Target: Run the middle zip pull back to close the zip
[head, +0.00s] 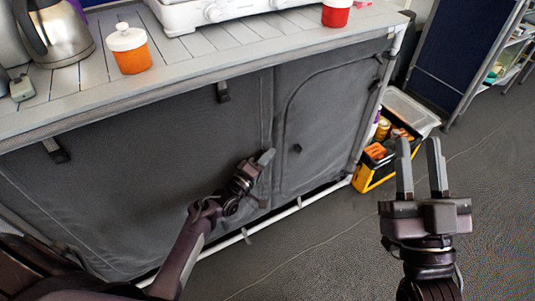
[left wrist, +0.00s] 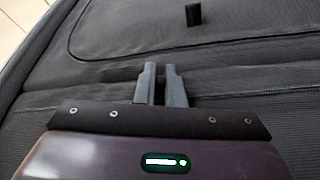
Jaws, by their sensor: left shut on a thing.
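The middle zip (head: 273,100) runs down the grey fabric front of the kitchen unit, between a wide left panel and the right door panel (head: 320,120). My left gripper (head: 267,158) is at the lower part of this zip, against the fabric. In the left wrist view its two fingers (left wrist: 161,72) are close together and lie at the seam. It is shut on the middle zip pull, which the fingers hide. My right gripper (head: 419,142) is open and empty, over the floor to the right of the unit.
A small dark tab (head: 297,148) sits on the right door panel. A yellow and black crate (head: 373,174) with several items stands at the unit's right end. The slatted top holds a kettle (head: 62,35), an orange jar (head: 131,55) and a white stove (head: 205,12). The front floor is clear.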

